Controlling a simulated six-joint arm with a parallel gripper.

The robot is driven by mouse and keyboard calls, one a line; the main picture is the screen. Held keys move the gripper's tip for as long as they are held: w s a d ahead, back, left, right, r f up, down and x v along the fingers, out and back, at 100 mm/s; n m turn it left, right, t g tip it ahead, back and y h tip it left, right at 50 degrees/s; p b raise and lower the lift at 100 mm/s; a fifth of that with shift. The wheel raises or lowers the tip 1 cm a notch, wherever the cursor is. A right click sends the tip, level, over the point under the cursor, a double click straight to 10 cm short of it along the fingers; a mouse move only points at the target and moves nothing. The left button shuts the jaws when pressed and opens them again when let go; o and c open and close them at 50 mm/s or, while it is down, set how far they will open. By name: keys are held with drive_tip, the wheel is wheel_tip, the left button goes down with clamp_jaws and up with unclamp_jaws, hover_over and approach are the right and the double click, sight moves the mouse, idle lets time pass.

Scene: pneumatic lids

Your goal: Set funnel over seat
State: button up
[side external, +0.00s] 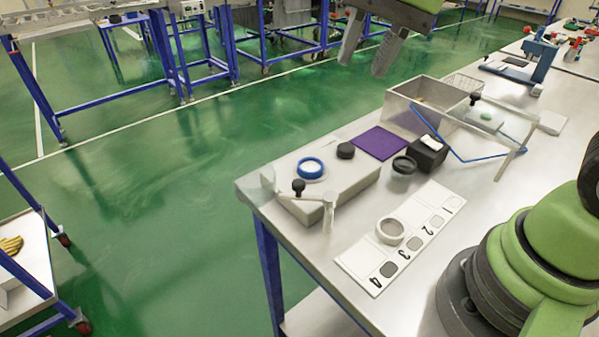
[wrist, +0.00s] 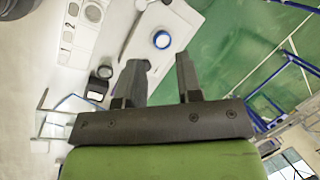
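No part is plainly a funnel or a seat. A blue ring with a pale centre (side external: 311,168) sits on a light block (side external: 345,184), and it also shows in the wrist view (wrist: 162,40). A grey ring (side external: 390,231) lies on the numbered strip (side external: 433,212); it also shows in the wrist view (wrist: 94,12). A dark round cup (side external: 404,165) stands beside a black box (side external: 427,155). My gripper (side external: 363,66) is high above the table's far side, its fingers apart with nothing between them. In the wrist view my gripper (wrist: 159,60) has the blue ring beyond its fingertips.
A black disc (side external: 346,150) rests on the light block, and a black-knobbed lever (side external: 299,187) stands at its near end. A purple mat (side external: 380,142) lies behind. A metal bin (side external: 412,92) and a blue-edged clear panel (side external: 490,135) stand to the right.

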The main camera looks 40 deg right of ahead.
sight(299, 182)
drive_tip(key=w+a+f+m+g, duration=0.1)
drive_tip(key=a+f, duration=0.1)
drive_tip(key=f, duration=0.4)
drive_tip(key=w+a+f+m+g, duration=0.1)
drive_tip(key=w+a+f, duration=0.1)
drive_tip(key=f, duration=0.4)
drive_tip(key=w+a+f+m+g, duration=0.1)
drive_tip(key=a+f, duration=0.1)
drive_tip(key=f, duration=0.4)
drive_tip(key=shift+w+f+m+g+y, duration=0.3)
drive_tip(key=shift+y, duration=0.1)
clamp_jaws()
